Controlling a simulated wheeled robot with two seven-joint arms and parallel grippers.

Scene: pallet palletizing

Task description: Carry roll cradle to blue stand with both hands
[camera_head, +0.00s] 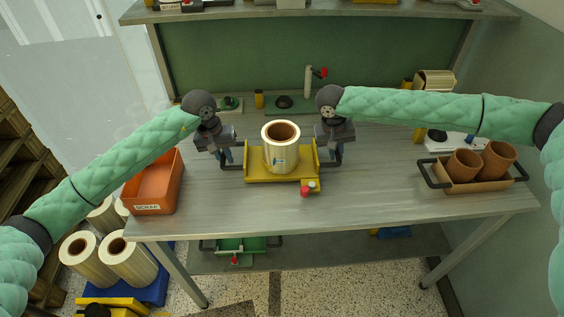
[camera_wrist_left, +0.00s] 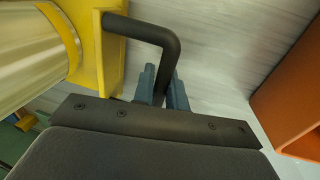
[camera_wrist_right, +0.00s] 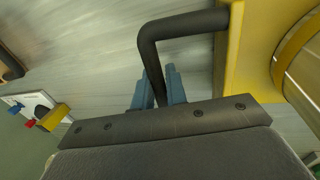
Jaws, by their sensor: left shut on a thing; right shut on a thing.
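The yellow roll cradle (camera_head: 255,175) is at the middle of the grey workbench, with a pale roll (camera_head: 281,155) standing upright in it. It has a black handle on each side and a red knob at its front. My left gripper (camera_head: 226,157) is shut on the left handle (camera_wrist_left: 150,30), and my right gripper (camera_head: 336,154) is shut on the right handle (camera_wrist_right: 185,25). I cannot tell whether the cradle touches the bench top. A blue base (camera_head: 158,290) under rolls on the floor at left may be the blue stand; I cannot be sure.
An orange scrap bin (camera_head: 152,185) stands at the bench's left end. A tray with two brown cores (camera_head: 463,167) is at the right. A green cradle (camera_head: 240,245) sits on the lower shelf (camera_head: 330,252). The bench top is clear between cradle and right tray.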

